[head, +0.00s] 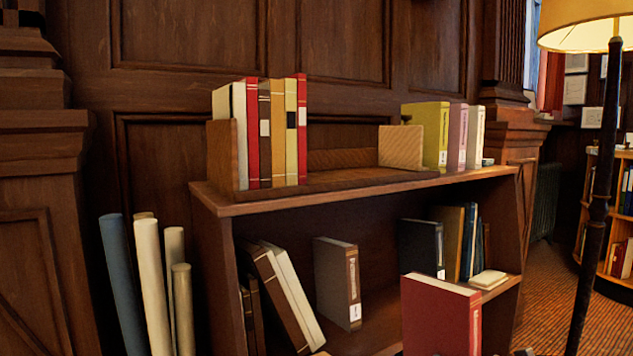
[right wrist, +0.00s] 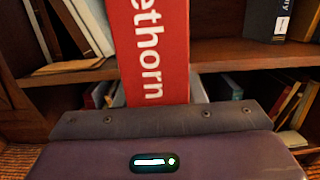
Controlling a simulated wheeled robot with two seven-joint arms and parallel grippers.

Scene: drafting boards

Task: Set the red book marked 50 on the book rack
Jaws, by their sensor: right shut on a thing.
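A red book (head: 441,318) with pale page edges stands upright in the lower right of the head view, in front of the bookcase. Its red spine also fills the upper middle of the right wrist view (right wrist: 158,50), with white letters "ethorn"; no 50 is legible. My right gripper (right wrist: 155,112) is shut on the book's lower part, and its fingertips are mostly hidden. The wooden book rack (head: 350,180) lies on the bookcase top, with several books upright against its left end and an open stretch before its right end (head: 400,147). My left gripper is not in view.
The bookcase (head: 345,197) has leaning and standing books on lower shelves. A yellow-green book (head: 427,133) and others stand right of the rack. Rolled tubes (head: 150,285) stand at left; a dark lamp pole (head: 597,200) rises at right.

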